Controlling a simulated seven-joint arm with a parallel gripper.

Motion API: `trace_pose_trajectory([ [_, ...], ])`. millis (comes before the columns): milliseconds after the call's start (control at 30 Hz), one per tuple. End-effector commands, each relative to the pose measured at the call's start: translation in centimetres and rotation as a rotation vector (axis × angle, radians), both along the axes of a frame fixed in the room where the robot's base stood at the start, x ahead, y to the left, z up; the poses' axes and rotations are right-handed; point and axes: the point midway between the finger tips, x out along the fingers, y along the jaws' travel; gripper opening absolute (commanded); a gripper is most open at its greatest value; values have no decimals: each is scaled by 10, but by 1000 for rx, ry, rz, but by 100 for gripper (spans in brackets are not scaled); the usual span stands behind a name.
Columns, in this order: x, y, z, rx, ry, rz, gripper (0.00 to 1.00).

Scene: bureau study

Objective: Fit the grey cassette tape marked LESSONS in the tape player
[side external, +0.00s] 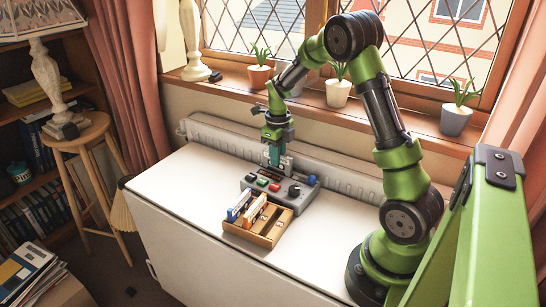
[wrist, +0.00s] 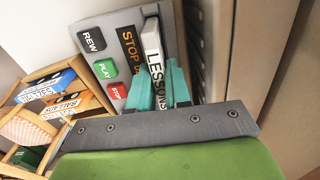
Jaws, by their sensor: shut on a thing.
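The grey cassette marked LESSONS (wrist: 154,55) stands on edge between the teal fingers of my gripper (wrist: 160,88), its label facing the wrist camera. My gripper also shows in the side view (side external: 273,160), pointing down over the back of the tape player (side external: 250,182). In the wrist view the grey tape player (wrist: 92,20) has REW, PLAY and STOP buttons beside an orange-lettered dark strip. The cassette is at the player's slot area, next to that strip. I cannot tell how deep it sits, as the fingers hide its lower part.
A wooden tray (side external: 240,233) in front of the player holds several cassettes, including a blue one (wrist: 45,88) and an orange one (wrist: 62,106). A radiator (side external: 215,132) runs behind the white table (side external: 185,200). The table's left side is clear.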

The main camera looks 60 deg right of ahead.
Motion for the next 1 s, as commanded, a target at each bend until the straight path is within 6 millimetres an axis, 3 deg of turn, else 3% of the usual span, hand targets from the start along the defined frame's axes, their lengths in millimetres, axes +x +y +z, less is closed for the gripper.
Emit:
trace_pose_trajectory([
  [1000,0,0,-21,1,1,0,0],
])
